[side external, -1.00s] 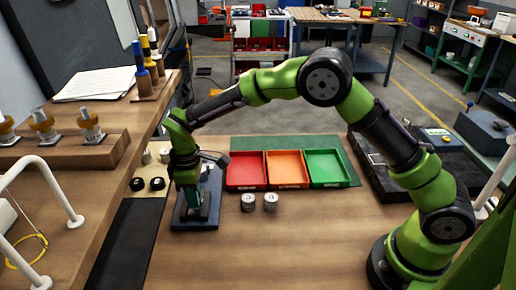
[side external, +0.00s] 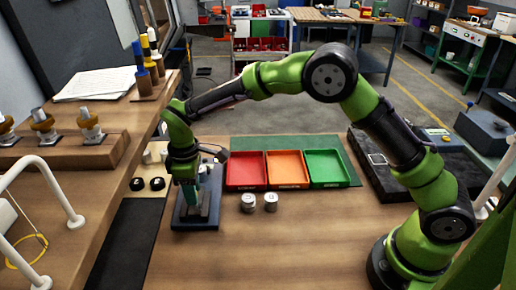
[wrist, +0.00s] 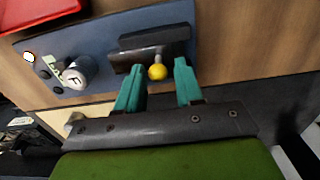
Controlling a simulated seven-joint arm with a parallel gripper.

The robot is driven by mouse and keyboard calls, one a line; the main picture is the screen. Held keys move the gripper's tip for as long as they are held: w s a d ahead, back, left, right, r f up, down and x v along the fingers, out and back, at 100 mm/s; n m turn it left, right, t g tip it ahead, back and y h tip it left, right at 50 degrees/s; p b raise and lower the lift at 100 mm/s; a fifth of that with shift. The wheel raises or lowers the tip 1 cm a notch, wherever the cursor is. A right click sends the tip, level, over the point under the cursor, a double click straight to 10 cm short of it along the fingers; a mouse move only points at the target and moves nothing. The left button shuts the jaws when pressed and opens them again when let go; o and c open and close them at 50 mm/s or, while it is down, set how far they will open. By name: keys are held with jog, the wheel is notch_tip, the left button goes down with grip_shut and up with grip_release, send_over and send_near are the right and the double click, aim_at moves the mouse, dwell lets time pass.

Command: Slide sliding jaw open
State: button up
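A small fixture on a blue-grey base plate (side external: 180,221) stands left of the trays in the side view. In the wrist view the plate (wrist: 100,52) carries two dark jaw blocks lying close together, the far block (wrist: 155,37) and the near block (wrist: 128,58). A yellow knob (wrist: 157,72) is at the near block, which I take for the sliding jaw. My gripper (wrist: 160,68) is open, its teal fingers on either side of the knob with visible gaps. I cannot tell its height over the knob. In the side view my gripper (side external: 191,195) hides part of the fixture.
A silver cylinder (wrist: 76,74) is on the plate beside the jaws. Red (side external: 246,184), orange (side external: 287,181) and green (side external: 325,180) trays stand to the right. Two metal parts (side external: 248,203) (side external: 271,201) are before them. The front table is clear.

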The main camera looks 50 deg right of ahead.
jog(key=shift+r, duration=3.55)
jog(key=shift+w, duration=0.15)
jog(key=s+d+r+m+t, duration=0.2)
jog(key=s+d+r+m, duration=0.1)
jog(key=s, duration=0.5)
jog(key=s+d+r+m+t+y, duration=0.1)
jog(key=s+d+r+m+t, duration=0.1)
jog(key=s+d+r+m, duration=0.2)
jog(key=s+d+r+m+t+y, duration=0.1)
jog(key=s+d+r+m+t, duration=0.2)
jog(key=s+d+m, duration=0.3)
jog(key=s+d+r, duration=0.1)
jog(key=s+d, duration=0.2)
jog(key=s, duration=0.3)
jog(key=shift+s, duration=0.3)
